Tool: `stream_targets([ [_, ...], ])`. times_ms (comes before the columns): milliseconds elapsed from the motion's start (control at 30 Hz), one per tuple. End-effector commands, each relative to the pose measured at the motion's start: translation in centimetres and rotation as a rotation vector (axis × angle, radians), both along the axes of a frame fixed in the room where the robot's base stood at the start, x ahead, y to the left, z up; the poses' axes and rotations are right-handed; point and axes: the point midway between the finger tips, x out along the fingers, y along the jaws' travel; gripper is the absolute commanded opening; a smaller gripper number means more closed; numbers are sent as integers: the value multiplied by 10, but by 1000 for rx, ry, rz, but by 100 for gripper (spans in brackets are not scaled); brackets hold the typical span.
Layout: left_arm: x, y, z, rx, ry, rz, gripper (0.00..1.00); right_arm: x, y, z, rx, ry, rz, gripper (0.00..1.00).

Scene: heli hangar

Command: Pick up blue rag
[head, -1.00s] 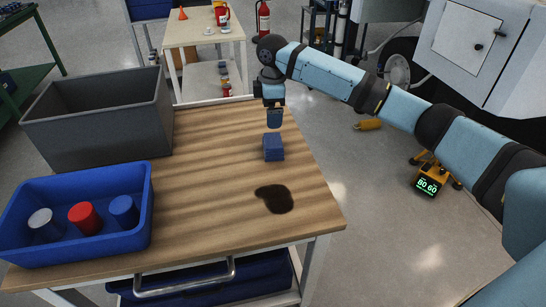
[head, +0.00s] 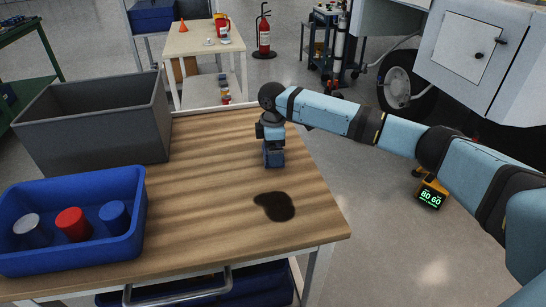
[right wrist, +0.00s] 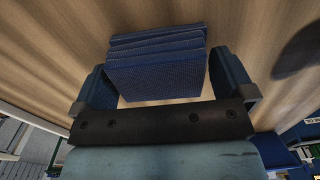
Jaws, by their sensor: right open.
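The blue rag (head: 274,158) is a folded stack on the wooden workbench (head: 200,205), behind a dark spill (head: 274,206). It fills the middle of the right wrist view (right wrist: 157,65). My right gripper (head: 273,143) points down onto the rag from above. In the right wrist view its two fingers (right wrist: 163,85) stand apart, one on each side of the rag. Whether they touch the rag is not clear. My left gripper does not show in any frame.
A blue tray (head: 130,251) with a white, a red and a blue cup stands at the bench's front left. A grey bin (head: 95,140) stands behind it. The bench's right edge is close to the rag. The middle of the bench is clear.

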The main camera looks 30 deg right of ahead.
Motion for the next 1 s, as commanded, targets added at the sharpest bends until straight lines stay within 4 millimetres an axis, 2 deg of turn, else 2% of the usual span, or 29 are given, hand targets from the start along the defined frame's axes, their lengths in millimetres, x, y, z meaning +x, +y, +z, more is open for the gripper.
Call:
stream_targets([
  [100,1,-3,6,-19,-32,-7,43,0,0,-12,-1,0,0,100],
  [367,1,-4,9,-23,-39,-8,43,0,0,-12,0,0,0,100],
  [500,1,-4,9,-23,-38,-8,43,0,0,-12,0,0,0,70],
  [833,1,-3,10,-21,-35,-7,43,0,0,-7,0,-1,0,70],
  [1000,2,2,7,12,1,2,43,0,0,20,1,-3,0,70],
])
